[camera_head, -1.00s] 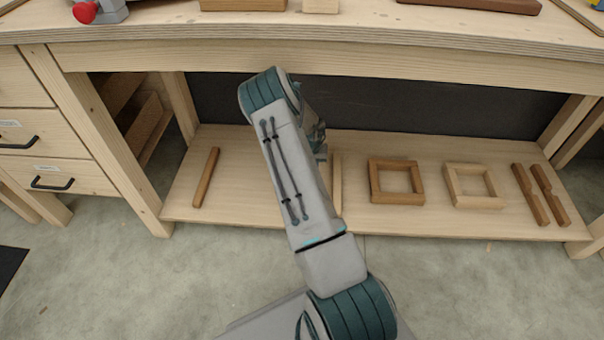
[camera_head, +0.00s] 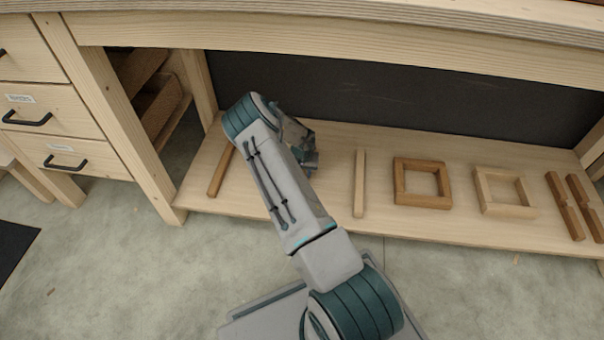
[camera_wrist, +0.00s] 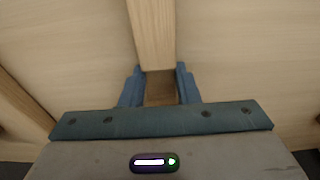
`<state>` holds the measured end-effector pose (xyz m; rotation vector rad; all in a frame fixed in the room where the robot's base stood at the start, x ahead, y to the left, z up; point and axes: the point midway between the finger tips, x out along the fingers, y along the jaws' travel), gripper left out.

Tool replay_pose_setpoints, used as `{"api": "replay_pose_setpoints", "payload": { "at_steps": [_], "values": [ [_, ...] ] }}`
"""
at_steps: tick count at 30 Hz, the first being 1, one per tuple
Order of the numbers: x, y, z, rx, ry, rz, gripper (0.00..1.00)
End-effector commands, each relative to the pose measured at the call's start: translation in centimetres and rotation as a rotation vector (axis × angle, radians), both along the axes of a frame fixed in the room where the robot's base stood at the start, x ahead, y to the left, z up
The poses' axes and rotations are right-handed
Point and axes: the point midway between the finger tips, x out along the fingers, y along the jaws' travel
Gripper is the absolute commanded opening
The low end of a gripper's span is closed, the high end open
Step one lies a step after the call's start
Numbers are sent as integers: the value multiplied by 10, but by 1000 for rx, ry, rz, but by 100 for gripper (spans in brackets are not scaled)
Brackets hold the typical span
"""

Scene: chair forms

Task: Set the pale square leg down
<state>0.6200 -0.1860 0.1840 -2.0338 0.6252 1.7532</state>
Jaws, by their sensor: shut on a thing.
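The pale square leg (camera_wrist: 153,35) is between the two blue fingers of my gripper (camera_wrist: 158,84) in the wrist view. The gripper is shut on it, and the leg runs away from the fingers toward the top of the view. Pale shelf boards show behind it; I cannot tell whether the leg touches them. In the head view my gripper (camera_head: 310,162) is over the lower shelf (camera_head: 330,205), partly behind my arm. The held leg is hidden there.
A brown leg (camera_head: 221,170) lies left of my arm. Another pale leg (camera_head: 359,182) lies to the right, then a brown frame (camera_head: 422,202), a pale frame (camera_head: 478,190) and notched brown pieces (camera_head: 562,206). The bench front (camera_head: 330,47) overhangs the shelf.

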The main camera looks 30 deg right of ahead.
Motion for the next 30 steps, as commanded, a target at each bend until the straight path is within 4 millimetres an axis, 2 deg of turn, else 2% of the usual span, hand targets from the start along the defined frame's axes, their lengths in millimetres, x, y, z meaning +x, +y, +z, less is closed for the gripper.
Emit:
{"api": "replay_pose_setpoints", "payload": {
  "at_steps": [9,10,12,23,30],
  "values": [
    [1,1,-2,0,-2,1,0],
    [1,1,-1,0,-1,1,34],
    [1,1,-1,0,-1,1,50],
    [1,1,4,-1,-2,2,50],
    [-3,4,47,1,-3,-1,50]
  ]
}}
